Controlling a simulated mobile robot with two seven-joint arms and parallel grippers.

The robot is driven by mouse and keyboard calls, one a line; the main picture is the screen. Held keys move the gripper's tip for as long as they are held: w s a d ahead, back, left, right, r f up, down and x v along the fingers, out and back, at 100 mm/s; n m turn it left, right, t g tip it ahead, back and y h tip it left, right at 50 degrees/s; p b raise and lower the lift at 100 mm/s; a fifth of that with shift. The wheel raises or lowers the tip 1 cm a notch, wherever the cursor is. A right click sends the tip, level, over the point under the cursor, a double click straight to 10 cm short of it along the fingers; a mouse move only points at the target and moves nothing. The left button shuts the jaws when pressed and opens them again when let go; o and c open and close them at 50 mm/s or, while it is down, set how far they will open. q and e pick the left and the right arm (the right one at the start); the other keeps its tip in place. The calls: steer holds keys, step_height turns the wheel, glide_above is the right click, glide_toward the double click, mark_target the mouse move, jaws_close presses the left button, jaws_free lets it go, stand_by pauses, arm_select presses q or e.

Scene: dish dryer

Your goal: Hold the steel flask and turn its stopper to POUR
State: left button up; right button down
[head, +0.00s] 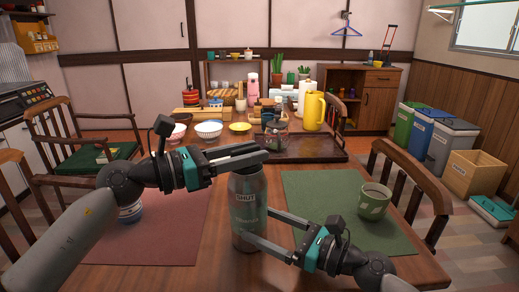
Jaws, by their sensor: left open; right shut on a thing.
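The steel flask (247,208) stands upright on the table at the near middle, with the word SHUT readable near its top. My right gripper (256,224) comes in from the lower right and is shut on the flask's body, one finger across its front. My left gripper (261,151) is open, reaching in from the left, level with the flask's top. Its fingers cover the stopper, so I cannot see the stopper itself or tell whether they touch it.
A green mat with a mug (374,201) lies to the right, and a red mat (165,235) with a cup (130,212) to the left. A dark tray (325,152), a yellow jug (313,111) and bowls (208,130) stand behind. Chairs flank the table.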

arm_select(q)
steer(key=v, duration=0.9)
steer(key=shift+a, duration=0.1)
arm_select(e)
jaws_free()
steer(key=shift+d, duration=0.1)
